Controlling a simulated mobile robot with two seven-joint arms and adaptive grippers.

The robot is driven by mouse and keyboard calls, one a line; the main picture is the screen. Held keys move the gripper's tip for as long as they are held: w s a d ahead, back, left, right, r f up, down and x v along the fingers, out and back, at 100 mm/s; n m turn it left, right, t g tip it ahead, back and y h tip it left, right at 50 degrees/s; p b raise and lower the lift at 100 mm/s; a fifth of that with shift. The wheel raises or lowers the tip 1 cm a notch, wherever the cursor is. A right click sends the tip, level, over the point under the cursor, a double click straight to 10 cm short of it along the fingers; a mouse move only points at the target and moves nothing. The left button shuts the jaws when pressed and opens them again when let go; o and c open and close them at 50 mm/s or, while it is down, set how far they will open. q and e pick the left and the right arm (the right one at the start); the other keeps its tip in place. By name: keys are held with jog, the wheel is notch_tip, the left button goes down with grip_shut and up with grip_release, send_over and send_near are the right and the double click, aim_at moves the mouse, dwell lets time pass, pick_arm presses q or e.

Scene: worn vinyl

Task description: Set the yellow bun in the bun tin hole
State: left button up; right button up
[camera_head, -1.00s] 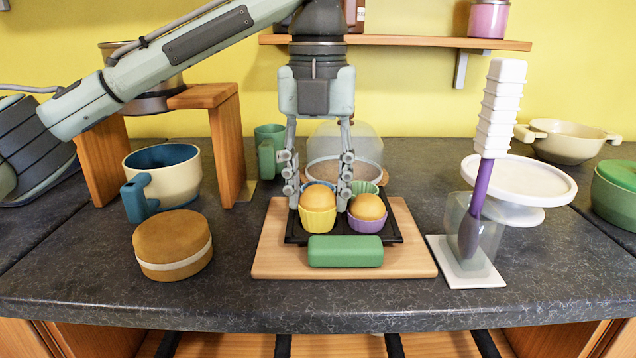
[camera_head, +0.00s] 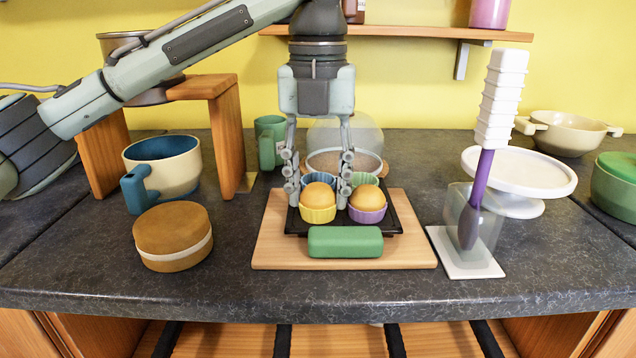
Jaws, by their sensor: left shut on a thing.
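The yellow bun (camera_head: 318,204), an orange-topped cake in a yellow cup, is at the front left of the dark bun tin (camera_head: 393,220). My left gripper (camera_head: 318,198) points straight down with one finger on each side of it and is shut on it. The bun is upright; I cannot tell whether its base is in the hole or just above it. A purple-cupped bun (camera_head: 367,205) sits at the front right, just beside the right finger. Blue (camera_head: 320,180) and green (camera_head: 361,179) cups show behind, partly hidden. My right gripper is not in view.
The tin lies on a wooden board (camera_head: 275,256) with a green block (camera_head: 345,242) at its front. A round brown box (camera_head: 173,236) and a blue-cream mug (camera_head: 164,168) stand left. A clear holder (camera_head: 474,225) with a purple-handled utensil stands right. Bare counter lies in front.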

pick_arm(q)
jog(key=o, duration=1.1)
jog(key=shift+r, duration=3.5)
jog(key=shift+r, duration=0.1)
notch_tip(320, 180, up, 12)
jog(key=shift+f, duration=0.2)
notch_tip(320, 180, down, 13)
